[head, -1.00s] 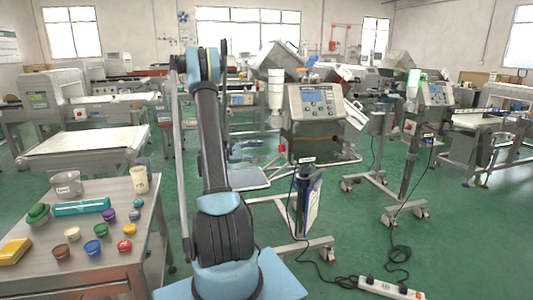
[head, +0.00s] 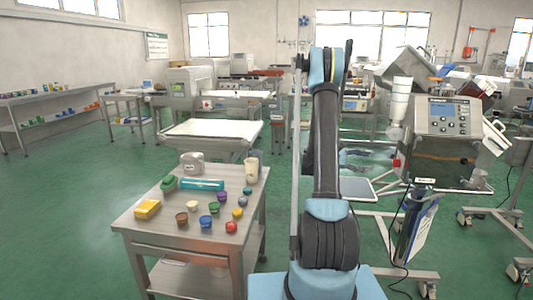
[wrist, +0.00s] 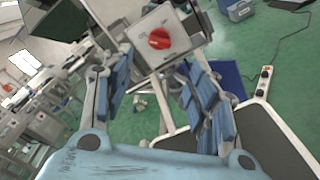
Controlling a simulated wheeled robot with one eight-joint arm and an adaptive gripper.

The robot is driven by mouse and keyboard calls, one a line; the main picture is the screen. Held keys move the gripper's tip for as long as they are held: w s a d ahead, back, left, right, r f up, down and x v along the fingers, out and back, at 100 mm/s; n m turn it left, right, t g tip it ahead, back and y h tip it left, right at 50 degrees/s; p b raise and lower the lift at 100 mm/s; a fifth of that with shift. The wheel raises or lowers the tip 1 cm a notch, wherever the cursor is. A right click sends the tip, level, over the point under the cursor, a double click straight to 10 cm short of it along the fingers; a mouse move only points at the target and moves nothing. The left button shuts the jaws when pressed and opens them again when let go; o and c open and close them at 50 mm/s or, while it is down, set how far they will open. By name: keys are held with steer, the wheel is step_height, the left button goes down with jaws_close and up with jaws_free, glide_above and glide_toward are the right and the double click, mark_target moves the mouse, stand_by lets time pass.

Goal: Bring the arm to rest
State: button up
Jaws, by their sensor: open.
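My arm (head: 326,150), blue and dark grey, stands upright right of centre in the head view, raised above the floor to the right of the steel table. My gripper (wrist: 160,95) shows in the wrist view with its two blue-padded fingers spread apart and nothing between them. A grey box with a red rotary switch (wrist: 160,39) lies beyond the fingertips in that view; the distance is unclear. In the head view the fingers cannot be made out at the top of the arm.
The steel table (head: 160,243) at left holds a yellow block (head: 147,209), a teal case (head: 202,184), a pot (head: 192,163) and several small coloured cups. A metal detector machine (head: 442,125) stands at right. Green floor (head: 60,220) is open at far left.

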steer(key=s+a+r+m+t+y, duration=0.2)
steer(key=s+a+r+t+y, duration=0.25)
steer(key=s+a+y, duration=0.65)
steer(key=s+a+f+m+t+y, duration=0.1)
steer(key=s+a+f+m+y, duration=0.1)
steer(key=s+a, duration=0.9)
steer(key=s+a+f+m+y, duration=0.2)
steer(key=s+a+f+y, duration=0.2)
steer(key=s+a, duration=0.8)
steer(key=shift+f+t, duration=0.35)
steer(key=shift+f, duration=0.5)
